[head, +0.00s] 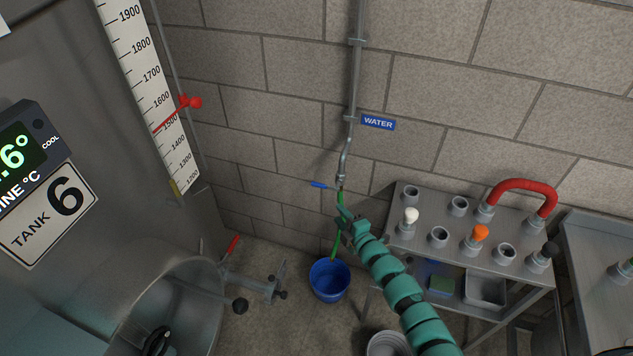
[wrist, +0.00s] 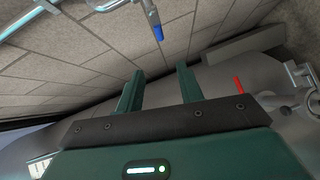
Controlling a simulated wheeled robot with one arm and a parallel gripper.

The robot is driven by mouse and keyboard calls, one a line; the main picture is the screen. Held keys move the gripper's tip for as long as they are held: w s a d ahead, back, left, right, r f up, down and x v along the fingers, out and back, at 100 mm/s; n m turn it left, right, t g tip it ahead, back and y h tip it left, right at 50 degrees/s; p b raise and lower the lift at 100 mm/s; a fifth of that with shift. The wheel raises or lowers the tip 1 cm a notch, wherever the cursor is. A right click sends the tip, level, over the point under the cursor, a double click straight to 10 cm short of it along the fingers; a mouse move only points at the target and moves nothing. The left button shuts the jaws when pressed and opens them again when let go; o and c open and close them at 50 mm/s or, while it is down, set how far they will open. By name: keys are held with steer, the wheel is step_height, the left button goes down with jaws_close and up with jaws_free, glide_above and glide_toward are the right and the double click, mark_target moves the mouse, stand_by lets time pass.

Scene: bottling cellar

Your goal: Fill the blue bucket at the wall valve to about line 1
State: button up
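The wall valve (head: 341,181) sits at the lower end of a grey pipe. Its blue lever (head: 319,185) sticks out to the left, across the pipe. The blue lever end (wrist: 158,33) also shows in the wrist view, beyond the fingertips. A green hose (head: 335,243) hangs below the valve, its lower end over the blue bucket (head: 329,281). The bucket stands upright on the floor; its lines and any water cannot be made out. My gripper (head: 344,212) is just below the valve, partly overlapping the hose. In the wrist view my gripper (wrist: 160,70) is open, with nothing between its fingers.
A metal bench (head: 465,225) with several fittings and a red hose (head: 522,184) stands right of the bucket. A grey bucket (head: 388,343) stands on the floor at front. Tank 6 (head: 100,110) fills the left, with a red-handled valve (head: 232,245) jutting out low.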

glide_toward(318, 185)
steer(key=shift+x, duration=1.3)
steer(key=shift+w+a+f+h+b, duration=0.1)
steer(key=shift+w+f+h+b, duration=0.1)
steer(key=shift+w, duration=0.2)
steer(key=shift+w+a+f+h+b, duration=0.15)
steer(key=shift+w+h+b, duration=0.05)
steer(key=shift+w, duration=0.2)
steer(key=shift+b+x, duration=1.75)
steer(key=shift+x, duration=1.35)
